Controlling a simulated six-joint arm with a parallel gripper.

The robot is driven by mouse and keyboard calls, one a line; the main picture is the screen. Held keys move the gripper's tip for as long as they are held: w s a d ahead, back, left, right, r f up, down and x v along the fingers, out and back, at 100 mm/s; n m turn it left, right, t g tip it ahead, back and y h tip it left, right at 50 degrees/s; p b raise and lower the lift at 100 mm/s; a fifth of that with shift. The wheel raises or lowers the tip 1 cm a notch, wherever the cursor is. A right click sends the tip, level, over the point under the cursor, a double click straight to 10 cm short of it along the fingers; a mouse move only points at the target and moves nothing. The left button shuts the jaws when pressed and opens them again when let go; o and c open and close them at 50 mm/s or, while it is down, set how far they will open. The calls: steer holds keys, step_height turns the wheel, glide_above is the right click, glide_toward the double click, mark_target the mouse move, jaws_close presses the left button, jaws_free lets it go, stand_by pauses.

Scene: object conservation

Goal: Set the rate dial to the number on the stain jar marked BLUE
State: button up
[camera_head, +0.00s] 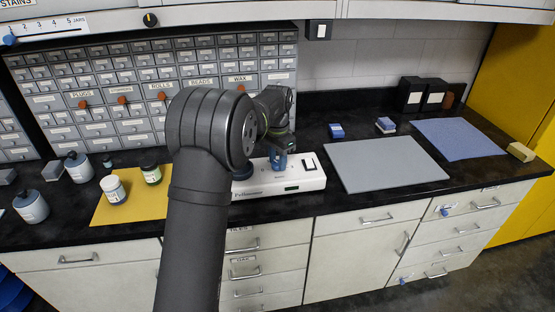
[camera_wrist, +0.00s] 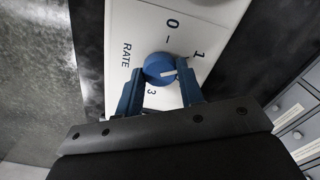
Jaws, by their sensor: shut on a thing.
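The rate dial (camera_wrist: 158,66) is a round blue knob with a white pointer mark on a white panel. In the wrist view the panel shows RATE, 0, 1 and 3. The pointer faces right, toward one finger, between the 1 and the 3; any number there is hidden. My gripper (camera_wrist: 161,80) is shut on the dial, a blue finger on each side. In the head view my gripper (camera_head: 279,161) is over the white device (camera_head: 310,180).
The jars stand on a yellow mat (camera_head: 103,213). Grey bottles (camera_head: 31,207) are further left. A grey board (camera_head: 385,165) and a blue mat (camera_head: 458,138) lie right of the device. Drawer cabinets stand behind.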

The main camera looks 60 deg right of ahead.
steer(key=o, duration=1)
step_height(320, 180, up, 18)
steer(key=shift+f, duration=0.25)
steer(key=shift+f, duration=0.1)
step_height(320, 180, down, 17)
steer(key=shift+f, duration=0.15)
stand_by(0.8)
